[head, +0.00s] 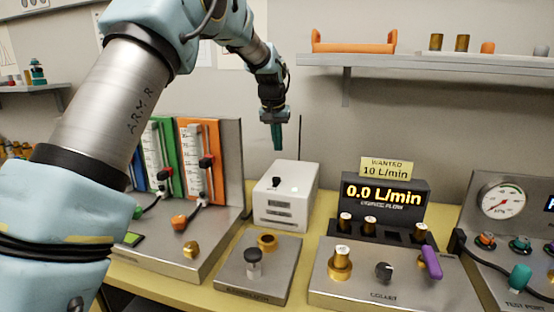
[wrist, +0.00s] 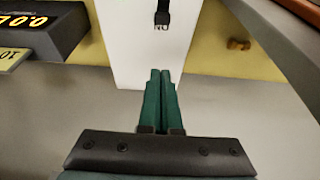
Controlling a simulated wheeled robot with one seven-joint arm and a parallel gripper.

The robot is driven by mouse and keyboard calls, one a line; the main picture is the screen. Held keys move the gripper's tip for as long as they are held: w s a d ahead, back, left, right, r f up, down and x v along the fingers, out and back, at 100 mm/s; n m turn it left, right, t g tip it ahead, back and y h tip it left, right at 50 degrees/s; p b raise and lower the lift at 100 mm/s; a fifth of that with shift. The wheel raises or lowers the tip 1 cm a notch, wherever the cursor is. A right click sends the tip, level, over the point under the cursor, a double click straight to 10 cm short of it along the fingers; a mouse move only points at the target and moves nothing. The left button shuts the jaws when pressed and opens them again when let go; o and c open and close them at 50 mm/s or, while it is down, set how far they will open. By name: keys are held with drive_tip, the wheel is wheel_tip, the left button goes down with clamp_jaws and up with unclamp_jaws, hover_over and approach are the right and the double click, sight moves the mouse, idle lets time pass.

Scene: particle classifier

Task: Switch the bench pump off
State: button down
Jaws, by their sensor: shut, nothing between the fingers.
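The bench pump looks to be the white box (head: 284,208) on the yellow bench, with a small dark display on its front. A small black switch (head: 276,182) stands on its sloping top; I cannot tell its on or off position. In the wrist view the white box (wrist: 118,50) lies below my fingers, and the black switch (wrist: 162,18) is at the top edge of the picture. My gripper (head: 278,148), with green fingers, points down above the rear of the box, apart from the switch. Its fingertips (wrist: 160,72) are together, with nothing between them.
A thin black rod (head: 300,140) rises behind the box. A flow display (head: 385,194) reading 0.0 L/min stands to the right, under a yellow sign (head: 386,167). A panel with coloured gauges (head: 198,155) stands to the left. A shelf (head: 430,61) hangs above right.

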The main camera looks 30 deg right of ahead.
sight(275, 178)
drive_tip(key=p+x, duration=0.3)
drive_tip(key=x, duration=0.6)
drive_tip(key=shift+f, duration=0.1)
drive_tip(key=shift+s+a+p, duration=0.5)
drive_tip(key=shift+s+a, duration=0.45)
drive_tip(key=shift+s, duration=0.05)
drive_tip(key=shift+s+a+f, duration=0.1)
drive_tip(key=shift+s+a, duration=0.3)
drive_tip(key=shift+s, duration=0.05)
drive_tip(key=shift+s+a+f, duration=0.1)
drive_tip(key=shift+s+a, duration=0.05)
drive_tip(key=shift+s+a+b, duration=0.35)
drive_tip(key=shift+s+a, duration=0.5)
drive_tip(key=shift+s, duration=0.1)
drive_tip(key=shift+w, duration=0.1)
